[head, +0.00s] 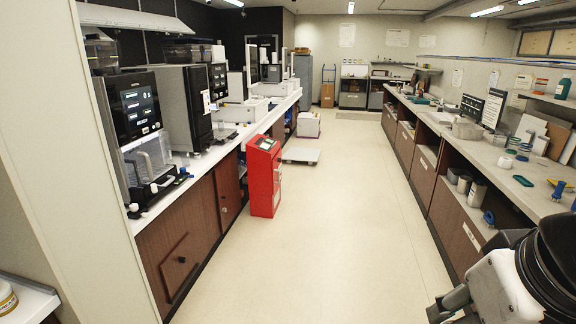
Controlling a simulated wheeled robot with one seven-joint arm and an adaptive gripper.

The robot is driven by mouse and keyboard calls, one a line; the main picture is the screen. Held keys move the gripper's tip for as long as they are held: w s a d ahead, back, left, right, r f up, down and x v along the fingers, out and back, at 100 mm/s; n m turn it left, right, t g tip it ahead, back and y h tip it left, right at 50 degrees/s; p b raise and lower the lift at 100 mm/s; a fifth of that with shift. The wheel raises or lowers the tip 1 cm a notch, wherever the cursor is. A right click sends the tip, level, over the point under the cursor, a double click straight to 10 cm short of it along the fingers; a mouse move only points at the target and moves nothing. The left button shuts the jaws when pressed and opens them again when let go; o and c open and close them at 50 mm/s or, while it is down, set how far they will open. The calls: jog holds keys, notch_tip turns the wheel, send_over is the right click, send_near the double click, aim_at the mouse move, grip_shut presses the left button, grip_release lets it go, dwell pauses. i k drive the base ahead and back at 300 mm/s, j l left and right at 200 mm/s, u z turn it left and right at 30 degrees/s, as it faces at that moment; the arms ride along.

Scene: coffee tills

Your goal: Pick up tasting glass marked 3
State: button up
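I cannot make out a tasting glass marked 3 in the head view. Several small cups and jars (505,162) stand on the right counter, but they are too small for any mark to be read. My arm shows at the bottom right corner, white and black. A grey part at its end, which looks like my gripper (449,304), hangs over the floor beside the right cabinets. It is partly cut off by the frame edge, and its fingers cannot be told open or shut. I see nothing held in it.
A long left counter (213,152) carries coffee machines (136,120). A red kiosk (264,178) stands on the floor before it. The right counter (484,153) holds bottles, boards and containers. A low platform (300,156) lies farther back. The central aisle floor (345,220) is clear.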

aim_at(185, 160)
jog(key=i+u, duration=0.1)
jog(key=i, duration=0.85)
jog(key=i+l, duration=0.1)
jog(key=i, duration=0.9)
jog(key=i+j+u, duration=0.2)
jog(key=i, duration=0.8)
jog(key=i+l+u, duration=0.15)
jog(key=i, duration=0.85)
jog(key=i+u, duration=0.2)
jog(key=i, duration=0.8)
jog(key=u, duration=1.6)
jog(key=k+j+u, duration=0.15)
jog(key=j+u, duration=0.2)
